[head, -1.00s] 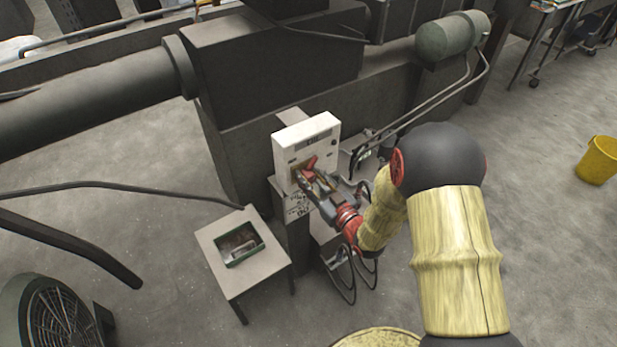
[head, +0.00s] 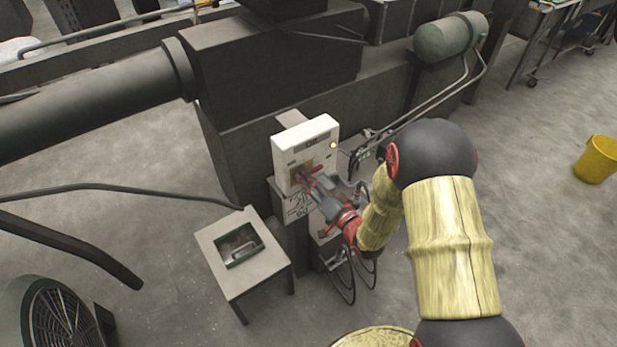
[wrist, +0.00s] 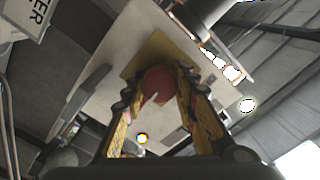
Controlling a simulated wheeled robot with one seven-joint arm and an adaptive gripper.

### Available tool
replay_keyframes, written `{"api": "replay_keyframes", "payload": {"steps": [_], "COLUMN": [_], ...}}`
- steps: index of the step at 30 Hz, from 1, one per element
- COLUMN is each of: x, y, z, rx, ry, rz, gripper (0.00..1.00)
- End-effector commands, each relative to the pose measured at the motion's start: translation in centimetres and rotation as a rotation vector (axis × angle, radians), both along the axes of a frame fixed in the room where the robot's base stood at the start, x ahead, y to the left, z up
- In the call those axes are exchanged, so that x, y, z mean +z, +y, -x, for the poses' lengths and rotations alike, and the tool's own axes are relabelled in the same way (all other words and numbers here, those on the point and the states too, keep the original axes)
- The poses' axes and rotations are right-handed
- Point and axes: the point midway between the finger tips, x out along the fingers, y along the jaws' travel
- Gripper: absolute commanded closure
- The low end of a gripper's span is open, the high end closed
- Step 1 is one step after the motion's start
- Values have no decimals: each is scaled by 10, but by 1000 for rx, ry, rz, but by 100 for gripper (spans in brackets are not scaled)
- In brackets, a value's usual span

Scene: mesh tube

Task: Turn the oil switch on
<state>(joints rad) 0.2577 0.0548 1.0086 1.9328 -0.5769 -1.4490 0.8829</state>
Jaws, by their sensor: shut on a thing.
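The white oil switch box (head: 322,132) stands on a grey post beside the large machine. Its red handle (head: 318,166) sticks out of the front plate and lies nearly level in the head view. A small yellow lamp (head: 333,145) glows at the right of the box face. My gripper (head: 308,184) is at the handle, partly hiding it. In the wrist view, the handle's round red end (wrist: 158,84) sits between my two fingers, which are shut on it. The yellow plate (wrist: 150,52) shows behind it, and a glowing lamp (wrist: 142,138) shows below.
A small grey table (head: 262,274) with a green-rimmed tray (head: 240,262) stands left of the post. Pipes and hoses run along the right side of the box. A fan (head: 55,315) is at the lower left. A yellow bucket (head: 597,160) stands far right on open floor.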

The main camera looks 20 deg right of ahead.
Motion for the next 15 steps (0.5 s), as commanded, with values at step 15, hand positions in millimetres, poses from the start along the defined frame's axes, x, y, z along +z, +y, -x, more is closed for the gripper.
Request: {"api": "replay_keyframes", "payload": {"steps": [15], "x": [-2], "y": [-1], "z": [0], "rx": [-1], "ry": [37], "rz": [-105], "gripper": [97]}}
